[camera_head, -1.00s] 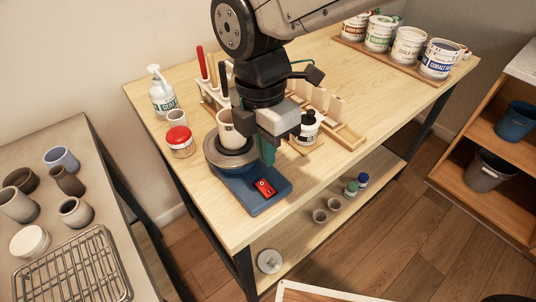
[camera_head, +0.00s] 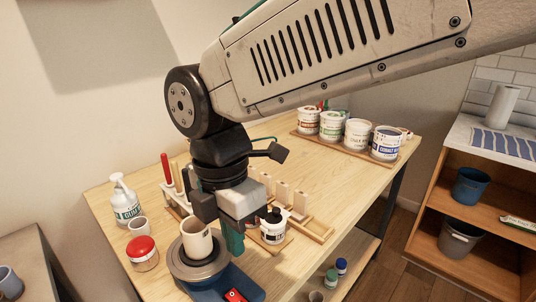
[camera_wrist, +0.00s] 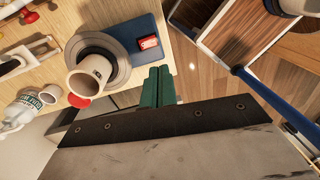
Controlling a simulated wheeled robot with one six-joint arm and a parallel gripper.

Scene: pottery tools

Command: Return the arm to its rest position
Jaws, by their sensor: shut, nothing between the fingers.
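My gripper (camera_head: 234,240) hangs from my arm over the wooden table, just right of a cream mug in the head view. Its green fingers are together with nothing between them; they also show in the wrist view (camera_wrist: 158,86). The cream mug (camera_head: 196,240) stands on the round grey plate (camera_head: 186,268) of a blue-based scale (camera_head: 222,286), apart from the fingers as far as I can see. In the wrist view the mug (camera_wrist: 84,82) and scale (camera_wrist: 143,30) lie left of the fingers. My arm stretches across the top of the head view.
A red-lidded jar (camera_head: 142,254), a pump bottle (camera_head: 124,202) and a dark-capped bottle (camera_head: 272,228) stand near the scale. A wooden rack (camera_head: 310,226) lies behind my gripper. Several labelled glaze tubs (camera_head: 357,134) stand at the table's far end. A shelf unit (camera_head: 440,200) stands at right.

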